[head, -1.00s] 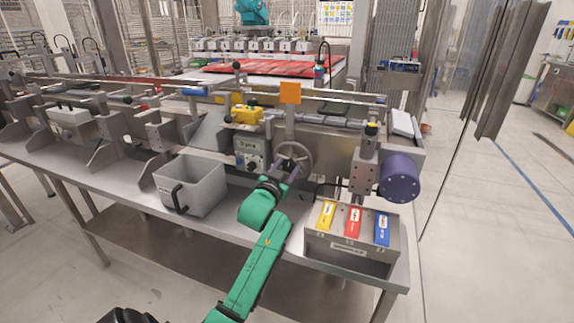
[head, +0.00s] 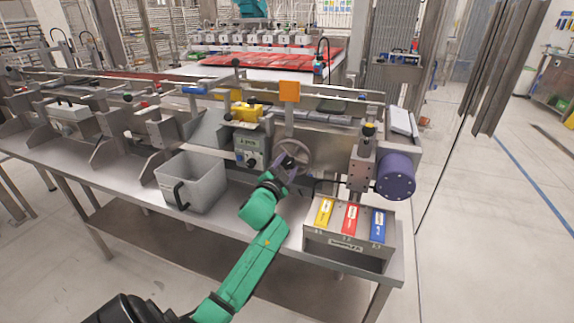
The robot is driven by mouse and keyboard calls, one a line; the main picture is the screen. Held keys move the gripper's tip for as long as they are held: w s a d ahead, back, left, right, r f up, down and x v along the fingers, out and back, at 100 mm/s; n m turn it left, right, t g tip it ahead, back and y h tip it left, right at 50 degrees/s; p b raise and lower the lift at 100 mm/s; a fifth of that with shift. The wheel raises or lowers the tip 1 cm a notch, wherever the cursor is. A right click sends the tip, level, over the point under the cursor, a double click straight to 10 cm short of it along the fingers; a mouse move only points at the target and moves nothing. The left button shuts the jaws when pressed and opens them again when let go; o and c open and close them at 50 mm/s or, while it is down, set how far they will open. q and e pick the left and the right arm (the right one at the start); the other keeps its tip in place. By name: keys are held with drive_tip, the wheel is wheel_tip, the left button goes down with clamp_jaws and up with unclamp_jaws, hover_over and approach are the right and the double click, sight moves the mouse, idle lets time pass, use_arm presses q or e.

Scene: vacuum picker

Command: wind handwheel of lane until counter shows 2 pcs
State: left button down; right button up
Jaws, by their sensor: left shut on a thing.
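The grey spoked handwheel (head: 304,147) is on the front of the machine, right of the counter box. My left gripper (head: 287,166), with purple fingers on a green arm, is at the lower left of the wheel and shut on it. The fingers hide part of the lower rim, so the exact grip point cannot be told. The counter box (head: 248,146) has a small display with a digit and "pcs"; the digit is too small to read surely. My right gripper is not in view.
A grey bin (head: 205,180) with a black handle stands left of my forearm. A metal box (head: 350,243) with yellow, red and blue labels stands at the right front. A purple motor-like cylinder (head: 396,177) juts out right of the wheel. An orange square plate (head: 289,91) is above the wheel.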

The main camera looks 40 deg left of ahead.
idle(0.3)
use_arm(q)
drive_tip(key=shift+c, duration=1.3)
unclamp_jaws()
drive_tip(key=v, duration=1.4)
drive_tip(key=shift+s, duration=0.3)
drive_tip(key=shift+d, duration=0.15)
